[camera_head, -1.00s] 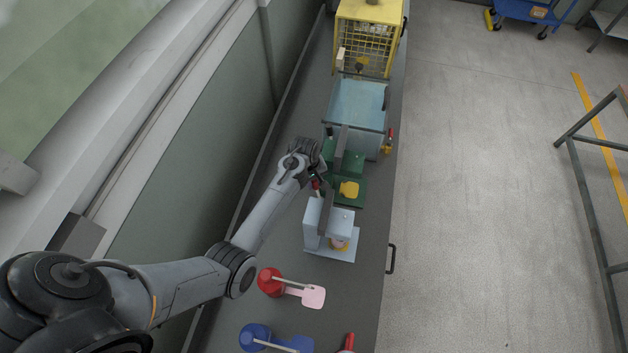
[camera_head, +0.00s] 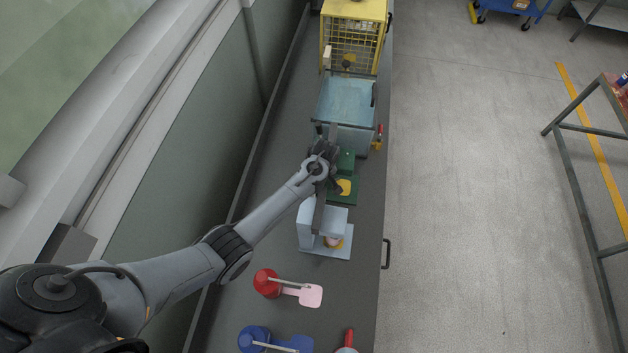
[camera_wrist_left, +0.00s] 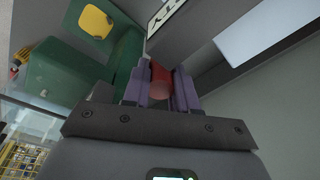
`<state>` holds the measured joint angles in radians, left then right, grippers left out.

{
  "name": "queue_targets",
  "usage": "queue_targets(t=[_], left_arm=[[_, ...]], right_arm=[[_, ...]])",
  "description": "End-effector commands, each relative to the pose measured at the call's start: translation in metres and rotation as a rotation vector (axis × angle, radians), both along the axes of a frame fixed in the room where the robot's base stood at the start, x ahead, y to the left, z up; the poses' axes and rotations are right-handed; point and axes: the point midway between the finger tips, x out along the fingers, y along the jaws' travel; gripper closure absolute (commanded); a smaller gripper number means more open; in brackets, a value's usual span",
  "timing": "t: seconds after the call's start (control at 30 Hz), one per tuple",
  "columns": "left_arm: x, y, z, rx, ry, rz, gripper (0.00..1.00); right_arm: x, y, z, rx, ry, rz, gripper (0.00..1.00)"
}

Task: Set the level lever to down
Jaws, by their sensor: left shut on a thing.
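A red lever handle (camera_wrist_left: 159,80) sits between the purple-grey fingers of my left gripper (camera_wrist_left: 160,92) in the left wrist view. The gripper is shut on it. In the head view my left gripper (camera_head: 332,184) is beside the green machine (camera_head: 343,194), above the upper end of the pale blue-grey machine (camera_head: 310,228). The gripper and wrist hide the red handle there. The lever's mount and its level marks cannot be made out. My right gripper is not in view.
A light-blue tank (camera_head: 345,98) and a yellow cage (camera_head: 352,38) stand farther along the bench. A red device (camera_head: 264,281) with a pink plate (camera_head: 311,295) and a blue device (camera_head: 253,338) stand nearer.

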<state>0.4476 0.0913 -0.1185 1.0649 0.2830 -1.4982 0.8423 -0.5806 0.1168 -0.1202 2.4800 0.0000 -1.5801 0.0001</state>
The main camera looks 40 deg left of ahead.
Motion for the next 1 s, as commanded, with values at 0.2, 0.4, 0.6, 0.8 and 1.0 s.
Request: queue_targets(t=[0.2,0.4,0.6,0.8,1.0], left_arm=[[0.001,0.000,0.001,-0.001,-0.002,0.001,0.64],[0.000,0.000,0.001,-0.001,-0.002,0.001,0.48],[0.000,0.000,0.001,-0.002,-0.001,0.001,0.48],[0.001,-0.001,0.013,0.000,-0.003,0.002,0.48],[0.001,-0.006,0.045,0.000,-0.006,0.000,0.48]], right_arm=[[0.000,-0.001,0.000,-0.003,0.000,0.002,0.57],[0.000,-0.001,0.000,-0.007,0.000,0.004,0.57],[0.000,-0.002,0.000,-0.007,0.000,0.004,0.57],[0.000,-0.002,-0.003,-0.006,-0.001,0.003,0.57],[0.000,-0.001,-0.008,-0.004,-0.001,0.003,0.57]])
